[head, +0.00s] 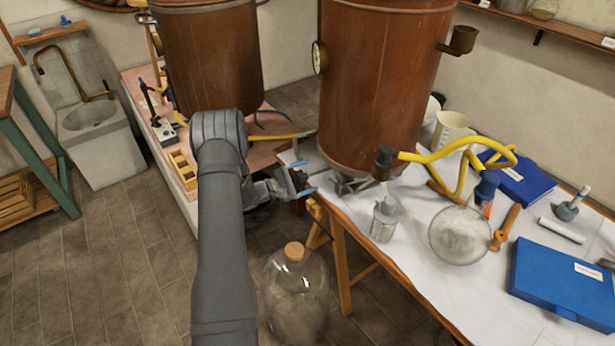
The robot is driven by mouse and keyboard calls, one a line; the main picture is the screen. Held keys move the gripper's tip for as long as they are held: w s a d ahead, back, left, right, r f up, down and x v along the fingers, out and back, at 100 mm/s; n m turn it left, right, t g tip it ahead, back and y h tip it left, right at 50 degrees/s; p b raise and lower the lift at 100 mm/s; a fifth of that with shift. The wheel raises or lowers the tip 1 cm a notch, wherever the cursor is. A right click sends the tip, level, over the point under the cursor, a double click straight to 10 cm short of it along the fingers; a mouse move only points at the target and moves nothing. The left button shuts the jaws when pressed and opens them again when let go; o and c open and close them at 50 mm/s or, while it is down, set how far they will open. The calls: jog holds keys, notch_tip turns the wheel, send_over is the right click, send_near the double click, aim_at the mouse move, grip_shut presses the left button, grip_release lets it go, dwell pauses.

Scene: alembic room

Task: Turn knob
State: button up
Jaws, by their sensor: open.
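My gripper (303,178) is at the left edge of the white-covered table, beside the foot of the right copper vessel (375,90). Its two blue-tipped fingers are apart, one above the other in the picture, and point right. A small dark brown piece (298,179) shows between the fingers; I cannot tell whether it is the knob or whether the fingers touch it. A metal stand (352,186) shows under the vessel, just right of the fingertips. No knob can be clearly made out in this view.
A corked glass jar (296,290) stands on the floor below my gripper. On the table (400,275) are a glass bottle (385,218), a round flask (460,235) with yellow tubing, and a blue case (562,282). Another copper vessel (210,55) stands behind my arm.

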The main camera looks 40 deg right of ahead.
jog(key=shift+d, duration=0.35)
jog(key=c, duration=1)
jog(key=shift+n, duration=0.3)
jog(key=shift+s+f+n, duration=0.1)
jog(key=shift+s+n, duration=0.05)
jog(key=shift+n, duration=8.25)
jog(key=shift+a, duration=0.1)
